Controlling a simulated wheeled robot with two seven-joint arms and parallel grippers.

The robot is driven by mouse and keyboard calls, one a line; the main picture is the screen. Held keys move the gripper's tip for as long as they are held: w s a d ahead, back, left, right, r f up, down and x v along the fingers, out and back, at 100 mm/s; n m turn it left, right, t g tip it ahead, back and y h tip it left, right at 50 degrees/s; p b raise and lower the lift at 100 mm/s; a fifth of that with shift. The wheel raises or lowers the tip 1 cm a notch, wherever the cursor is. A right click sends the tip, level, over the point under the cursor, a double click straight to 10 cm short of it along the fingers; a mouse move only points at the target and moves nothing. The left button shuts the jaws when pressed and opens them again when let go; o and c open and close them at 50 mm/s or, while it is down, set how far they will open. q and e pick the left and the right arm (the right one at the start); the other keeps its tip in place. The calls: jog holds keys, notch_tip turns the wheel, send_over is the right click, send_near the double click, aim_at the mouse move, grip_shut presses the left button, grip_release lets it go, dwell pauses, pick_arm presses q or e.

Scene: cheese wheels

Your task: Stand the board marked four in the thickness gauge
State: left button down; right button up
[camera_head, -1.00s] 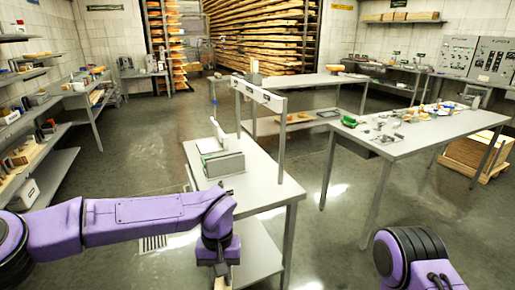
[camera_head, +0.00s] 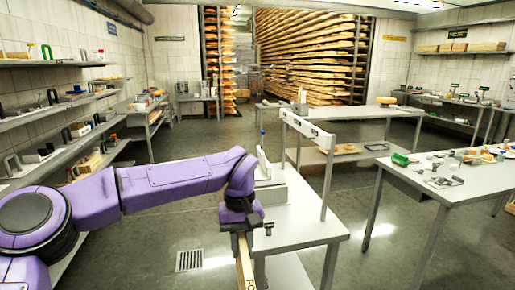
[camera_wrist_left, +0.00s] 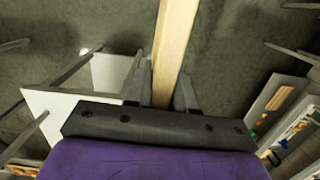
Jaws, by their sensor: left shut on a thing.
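My left gripper (camera_head: 242,230) is shut on a long pale wooden board (camera_head: 246,272), which hangs down in front of the near table. Dark letters starting "FO" show low on the board; the rest is cut off by the picture edge. In the left wrist view the board (camera_wrist_left: 175,42) runs away from between the fingers of the left gripper (camera_wrist_left: 160,90). A grey block with a white upright plate (camera_head: 263,161), perhaps the thickness gauge, stands on the near table, partly hidden behind my left arm. My right gripper is not in view.
Another table (camera_head: 455,182) with small tools stands at the right. Shelves (camera_head: 60,150) line the left wall. Open floor lies between the tables.

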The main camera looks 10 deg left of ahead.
pick_arm(q)
jog(key=a+r+n+t, duration=0.1)
jog(key=a+r+n, duration=0.3)
jog(key=n, duration=0.5)
jog(key=s+a+r+n+p, duration=0.1)
jog(key=a+r+n, duration=0.4)
jog(key=n, duration=0.4)
jog(key=shift+s+a+t+h, duration=0.25)
jog(key=shift+t+h, duration=0.05)
jog(key=shift+t, duration=0.1)
